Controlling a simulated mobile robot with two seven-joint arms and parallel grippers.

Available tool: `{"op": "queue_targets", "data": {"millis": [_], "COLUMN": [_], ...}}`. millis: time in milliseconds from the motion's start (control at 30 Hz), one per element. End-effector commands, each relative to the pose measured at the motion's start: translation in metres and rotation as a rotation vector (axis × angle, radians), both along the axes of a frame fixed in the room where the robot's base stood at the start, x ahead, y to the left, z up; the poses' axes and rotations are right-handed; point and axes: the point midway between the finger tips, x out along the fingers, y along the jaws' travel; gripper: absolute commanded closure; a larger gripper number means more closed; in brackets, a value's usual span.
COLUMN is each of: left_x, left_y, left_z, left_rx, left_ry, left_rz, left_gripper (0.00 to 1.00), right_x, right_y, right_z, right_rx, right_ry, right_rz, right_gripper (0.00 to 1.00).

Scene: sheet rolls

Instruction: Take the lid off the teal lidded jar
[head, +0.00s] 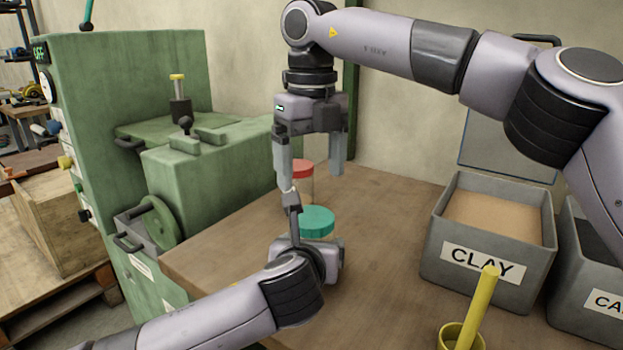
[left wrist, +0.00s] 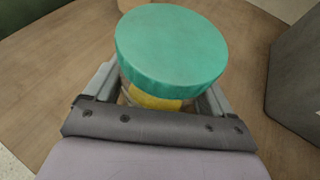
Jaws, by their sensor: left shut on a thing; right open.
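The teal lidded jar stands on the wooden bench, its teal lid (head: 317,221) on top; much of its body is hidden by my left gripper (head: 316,243). In the left wrist view the round teal lid (left wrist: 171,45) sits on a clear body with yellow contents (left wrist: 152,101). My left gripper is shut on the jar's body, one finger on each side, below the lid. My right gripper (head: 311,182) is open and empty, pointing down above and slightly behind the lid, apart from it.
A red-lidded jar (head: 303,168) stands behind, partly hidden by my right gripper. A grey bin labelled CLAY (head: 474,262) and another grey bin (head: 583,285) stand at the right. A yellow cup (head: 448,338) holding a yellow rod is in front. A green machine (head: 190,180) borders the left.

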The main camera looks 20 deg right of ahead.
Motion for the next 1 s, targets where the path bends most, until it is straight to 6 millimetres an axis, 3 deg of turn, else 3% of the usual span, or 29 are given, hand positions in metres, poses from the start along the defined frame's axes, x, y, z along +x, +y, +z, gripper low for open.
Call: {"op": "queue_targets", "data": {"millis": [500, 933, 967, 1000], "left_x": [0.000, 0.000, 0.000, 0.000], "left_y": [0.000, 0.000, 0.000, 0.000], "left_z": [0.000, 0.000, 0.000, 0.000], "left_rx": [0.000, 0.000, 0.000, 0.000], "left_ry": [0.000, 0.000, 0.000, 0.000], "left_rz": [0.001, 0.001, 0.001, 0.001], "left_gripper": [1.00, 1.00, 1.00, 1.00], "right_x": [0.000, 0.000, 0.000, 0.000], "right_y": [-0.001, -0.001, -0.001, -0.001], "right_z": [-0.066, -0.078, -0.078, -0.078], "right_rx": [-0.001, 0.000, 0.000, 0.000], "right_ry": [0.003, 0.001, 0.001, 0.001], "right_rz": [-0.002, -0.003, -0.003, -0.003], "right_gripper": [0.14, 0.14, 0.20, 0.33]}}
